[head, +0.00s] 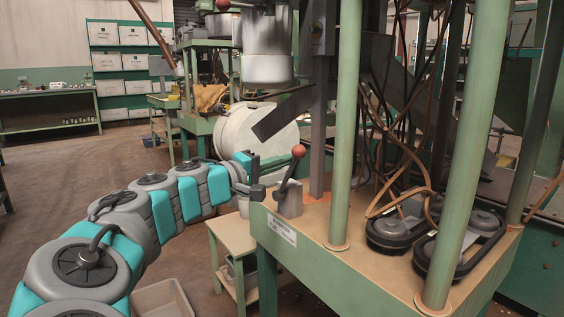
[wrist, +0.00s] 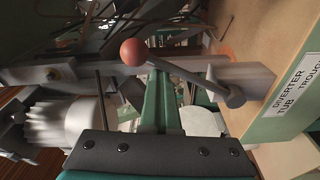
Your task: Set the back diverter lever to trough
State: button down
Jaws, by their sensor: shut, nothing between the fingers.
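The diverter lever is a dark rod with a red ball knob (head: 298,151), rising from a grey bracket (head: 290,203) at the table corner. In the head view it leans up and to the right. The wrist view shows its knob (wrist: 134,51) and its rod (wrist: 190,76). A white label (wrist: 302,92) beside it reads DIVERTER, TUB, TROUGH. My gripper (head: 289,158) is shut and empty, its narrow green fingers ending close to the knob. In the wrist view the fingertips (wrist: 152,68) lie just beside the knob and rod. I cannot tell whether they touch.
Green posts (head: 345,120) rise from the tan tabletop (head: 385,262) right of the lever. Belt-like black machinery (head: 400,228) and hanging cables lie beyond. A low side table (head: 232,240) and a grey bin (head: 165,298) stand below my arm. Open floor lies left.

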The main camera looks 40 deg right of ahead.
jog(key=shift+s, duration=0.15)
jog(key=a, duration=0.8)
jog(key=shift+s+p, duration=0.2)
jog(key=shift+p, duration=0.1)
jog(key=shift+d+f, duration=0.1)
